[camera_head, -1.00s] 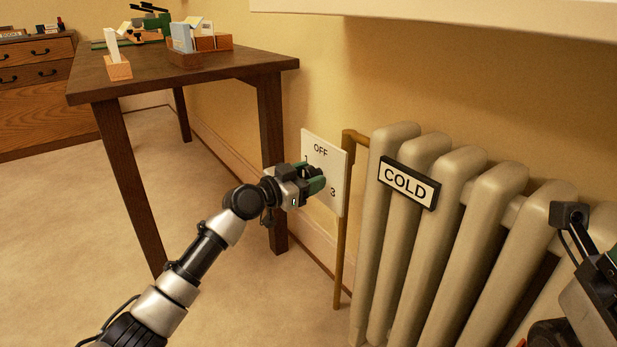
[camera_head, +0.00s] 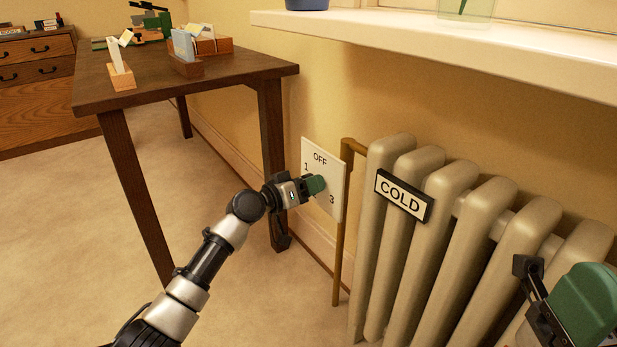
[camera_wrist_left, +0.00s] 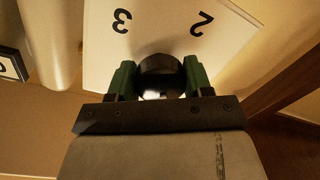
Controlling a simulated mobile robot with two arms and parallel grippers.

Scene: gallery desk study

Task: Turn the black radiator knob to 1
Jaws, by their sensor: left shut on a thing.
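The white dial plate (camera_head: 334,174) stands on the wall left of the radiator. OFF, 1 and 3 are readable on it in the head view. My left gripper (camera_head: 315,185) reaches the plate from the left and hides the knob there. In the left wrist view, the black knob (camera_wrist_left: 161,72) sits between the two green fingers, which are shut on its sides. That view shows 3 and 2 upside down on the plate (camera_wrist_left: 160,35). Which number the knob points to cannot be told. My right gripper (camera_head: 585,305) is partly in view at the lower right.
The beige radiator (camera_head: 445,225) with a COLD sign (camera_head: 403,195) stands right of the dial. A brown pipe (camera_head: 341,235) runs between them. A white sill (camera_head: 450,48) juts out above. A dark wooden table (camera_head: 180,77) stands at the left. The floor below is clear.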

